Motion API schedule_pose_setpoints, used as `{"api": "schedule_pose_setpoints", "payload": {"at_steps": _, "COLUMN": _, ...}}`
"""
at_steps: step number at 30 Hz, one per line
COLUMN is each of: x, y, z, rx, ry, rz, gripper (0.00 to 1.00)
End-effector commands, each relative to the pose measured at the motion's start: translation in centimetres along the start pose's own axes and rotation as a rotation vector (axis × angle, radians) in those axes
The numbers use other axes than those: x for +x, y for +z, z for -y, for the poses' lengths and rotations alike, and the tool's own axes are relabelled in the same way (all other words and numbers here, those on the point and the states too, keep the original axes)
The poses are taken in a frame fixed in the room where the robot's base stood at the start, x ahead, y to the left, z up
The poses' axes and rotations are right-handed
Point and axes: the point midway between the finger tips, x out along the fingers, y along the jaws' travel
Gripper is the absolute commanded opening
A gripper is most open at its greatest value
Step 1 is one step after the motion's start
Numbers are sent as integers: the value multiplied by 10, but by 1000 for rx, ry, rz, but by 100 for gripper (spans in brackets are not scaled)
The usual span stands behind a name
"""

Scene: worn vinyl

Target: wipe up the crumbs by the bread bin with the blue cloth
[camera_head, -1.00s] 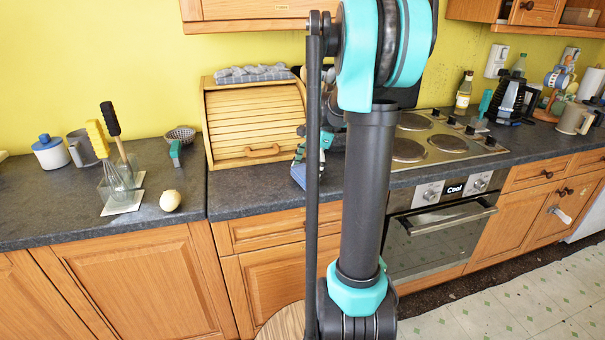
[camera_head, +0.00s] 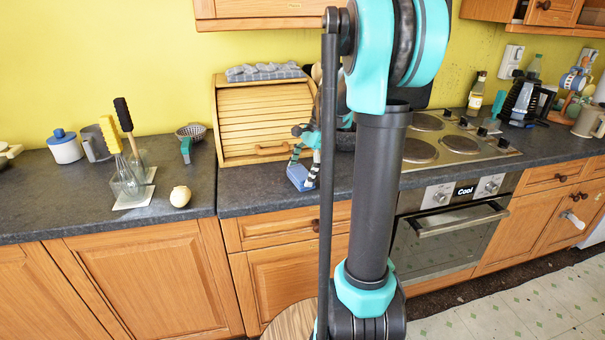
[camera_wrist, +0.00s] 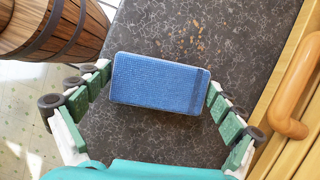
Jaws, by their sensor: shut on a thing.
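The blue cloth (camera_wrist: 158,84), a flat folded pad, is between the fingers of my gripper (camera_wrist: 160,92), which is shut on it. In the head view the cloth (camera_head: 300,177) is at the counter's front edge, just right of the bread bin's front; I cannot tell whether it touches the counter. Brown crumbs (camera_wrist: 190,36) lie scattered on the dark counter just beyond the cloth in the wrist view. The wooden bread bin (camera_head: 262,118) has its slatted front closed. Its handle (camera_wrist: 297,88) shows at the right in the wrist view. My arm hides part of the counter.
A wooden barrel (camera_wrist: 58,28) stands beside the counter edge. Left of the bin are a colander (camera_head: 190,132), an onion-like item (camera_head: 180,196) and a clear container (camera_head: 128,185) with utensils. The hob (camera_head: 450,140) is to the right. A folded grey cloth (camera_head: 262,71) tops the bin.

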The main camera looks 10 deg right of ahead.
Motion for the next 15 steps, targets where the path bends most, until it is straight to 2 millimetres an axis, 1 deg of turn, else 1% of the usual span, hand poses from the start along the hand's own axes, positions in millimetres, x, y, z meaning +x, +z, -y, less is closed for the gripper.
{"api": "schedule_pose_setpoints", "payload": {"at_steps": 5, "x": 1, "y": 2, "z": 0, "rx": -1, "ry": 0, "rz": 0, "gripper": 71}}
{"api": "schedule_pose_setpoints", "payload": {"at_steps": 15, "x": 11, "y": 25, "z": 5, "rx": -3, "ry": 2, "rz": 0, "gripper": 71}}
